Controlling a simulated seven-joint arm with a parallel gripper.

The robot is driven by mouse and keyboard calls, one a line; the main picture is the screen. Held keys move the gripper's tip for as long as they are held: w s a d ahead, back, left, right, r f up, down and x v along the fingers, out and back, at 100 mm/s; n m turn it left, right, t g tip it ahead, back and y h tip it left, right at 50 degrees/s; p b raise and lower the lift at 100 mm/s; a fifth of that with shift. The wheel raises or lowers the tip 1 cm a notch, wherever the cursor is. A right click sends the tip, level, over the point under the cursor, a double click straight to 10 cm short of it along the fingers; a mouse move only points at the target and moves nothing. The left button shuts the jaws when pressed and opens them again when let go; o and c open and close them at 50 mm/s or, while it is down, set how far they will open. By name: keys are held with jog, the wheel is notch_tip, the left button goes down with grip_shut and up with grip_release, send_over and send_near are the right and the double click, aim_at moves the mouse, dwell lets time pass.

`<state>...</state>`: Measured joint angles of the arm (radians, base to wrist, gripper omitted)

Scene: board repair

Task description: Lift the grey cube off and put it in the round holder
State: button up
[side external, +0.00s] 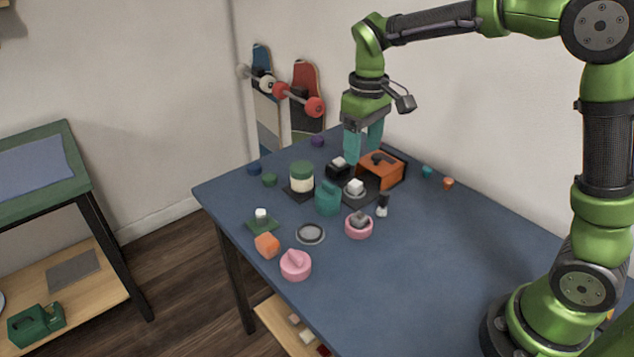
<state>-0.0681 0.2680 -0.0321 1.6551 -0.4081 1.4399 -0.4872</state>
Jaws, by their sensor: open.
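My gripper (363,153) has teal fingers, is open and empty, and hangs over the back of the blue table. Below it, a pale grey-white cube (355,186) sits on a round grey piece (354,194) on a dark square pad. Another pale block (338,161) rests on a black box (337,171). A darker grey lump (360,218) sits in a pink round holder (359,232) nearer the front. An empty grey round dish (310,234) lies left of it. I cannot tell for certain which piece is the grey cube.
An orange open-sided box (383,168) stands right of the gripper. A teal bottle (327,198), a jar with a green lid (302,178), an orange block (267,245) and a pink knobbed piece (296,265) crowd the left half. The table's right front is clear.

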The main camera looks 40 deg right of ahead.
send_over(360, 215)
jog(key=f, duration=1.1)
jog(key=shift+w+a+f, duration=0.1)
jog(key=shift+w+f, duration=0.1)
jog(key=shift+w, duration=0.15)
jog(key=f, duration=0.2)
jog(key=s+f, duration=0.1)
jog(key=f, duration=0.1)
jog(key=shift+w+f, duration=0.15)
jog(key=shift+f, duration=0.55)
jog(key=shift+c, duration=0.3)
jog(key=c, duration=1)
jog(key=shift+r, duration=0.1)
jog(key=shift+c, duration=0.2)
